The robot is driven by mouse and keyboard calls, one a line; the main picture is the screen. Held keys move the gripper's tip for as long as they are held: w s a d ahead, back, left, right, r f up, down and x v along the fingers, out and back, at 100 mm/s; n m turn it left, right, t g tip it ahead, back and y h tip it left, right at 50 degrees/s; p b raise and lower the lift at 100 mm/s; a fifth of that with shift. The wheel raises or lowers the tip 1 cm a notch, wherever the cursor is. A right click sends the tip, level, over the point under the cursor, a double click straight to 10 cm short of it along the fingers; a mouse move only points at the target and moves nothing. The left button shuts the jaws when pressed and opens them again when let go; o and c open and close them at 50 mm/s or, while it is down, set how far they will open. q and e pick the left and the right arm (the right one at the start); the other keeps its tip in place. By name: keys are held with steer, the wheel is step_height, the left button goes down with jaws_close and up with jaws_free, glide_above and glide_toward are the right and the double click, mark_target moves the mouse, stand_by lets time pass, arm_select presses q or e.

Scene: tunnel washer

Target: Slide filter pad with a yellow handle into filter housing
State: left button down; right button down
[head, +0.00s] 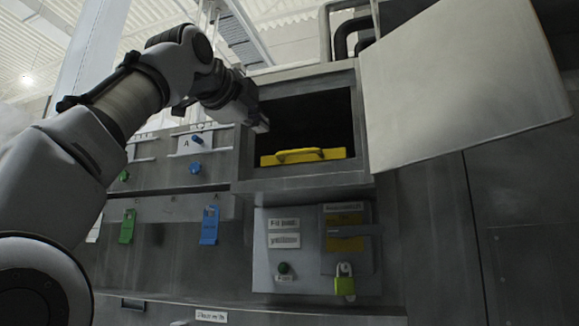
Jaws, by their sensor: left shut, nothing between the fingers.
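The filter pad with a yellow handle (303,155) sits low in the mouth of the dark filter housing (308,180). Its yellow front edge and handle face out, and the rest of it is hidden in the dark interior. My left gripper (262,126) is shut and empty at the left side of the housing opening, above and left of the handle. It appears apart from the yellow handle. My right gripper is not in view.
The pale housing door (465,85) stands open to the right. Left of the housing is a panel with blue and green knobs and tags (209,225). Pipes (350,35) run above.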

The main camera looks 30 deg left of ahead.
arm_select(q)
steer(key=p, duration=0.4)
glide_toward(295, 152)
steer(key=w+p, duration=0.2)
steer(key=p, duration=0.1)
steer(key=w+p, duration=0.2)
steer(key=p, duration=0.1)
steer(key=w+a+p, duration=0.1)
steer(key=w+p, duration=0.2)
steer(key=shift+a+r, duration=0.1)
steer(key=shift+a, duration=0.05)
steer(key=shift+w, duration=0.15)
